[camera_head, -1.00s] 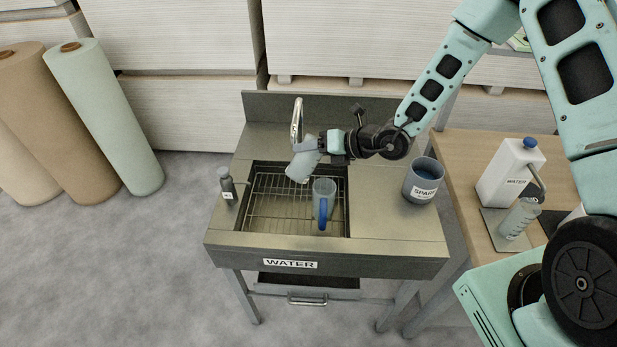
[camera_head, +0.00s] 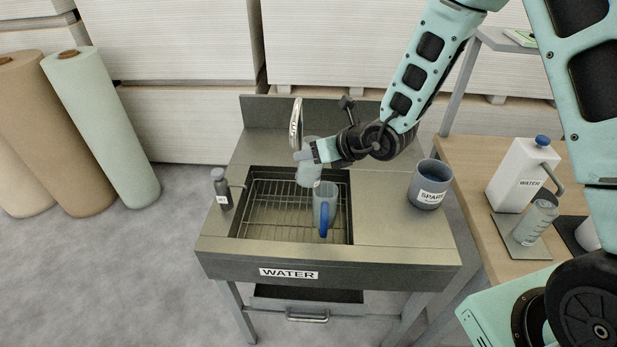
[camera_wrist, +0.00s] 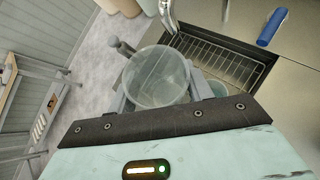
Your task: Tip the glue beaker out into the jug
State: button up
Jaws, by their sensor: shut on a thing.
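My gripper (camera_head: 312,154) is shut on a clear greyish beaker (camera_head: 309,175), held over the back of the sink. The beaker looks close to upright; its label and any contents cannot be made out. In the wrist view the beaker (camera_wrist: 158,77) shows its round rim between the fingers. A clear jug with a blue handle (camera_head: 323,210) stands in the sink, its handle towards the front. The beaker is above and slightly behind the jug, overlapping its top in the head view. I cannot tell whether they touch.
The sink (camera_head: 245,222) has a wire rack and a curved tap (camera_head: 296,125) behind. A soap dispenser (camera_head: 222,188) stands left, a pot marked SPARE (camera_head: 427,187) right. The side table holds a white WATER container (camera_head: 520,178) and another clear vessel (camera_head: 536,221).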

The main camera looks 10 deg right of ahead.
jog(key=shift+r, duration=0.15)
jog(key=shift+s+a+r+p, duration=0.3)
jog(key=shift+a+r, duration=0.15)
jog(key=shift+r, duration=0.35)
jog(key=shift+s+a+r+p, duration=0.15)
jog(key=shift+a+r+p, duration=0.25)
jog(key=shift+r, duration=0.4)
jog(key=shift+s+a+r+p, duration=0.25)
jog(key=shift+a+r, duration=0.25)
jog(key=shift+r, duration=0.3)
jog(key=shift+f+b, duration=0.15)
jog(key=shift+b, duration=0.45)
jog(key=h+b, duration=0.1)
jog(key=b, duration=0.1)
jog(key=shift+n+b, duration=0.3)
jog(key=shift+n, duration=0.1)
jog(key=shift+r+b, duration=0.2)
jog(key=shift+b, duration=0.15)
jog(key=b, duration=0.3)
jog(key=shift+r+t+h, duration=0.1)
jog(key=shift+t+h, duration=0.2)
jog(key=shift+t, duration=0.1)
jog(key=shift+r+n+b, duration=0.25)
jog(key=shift+n+b, duration=0.05)
jog(key=shift+b, duration=0.25)
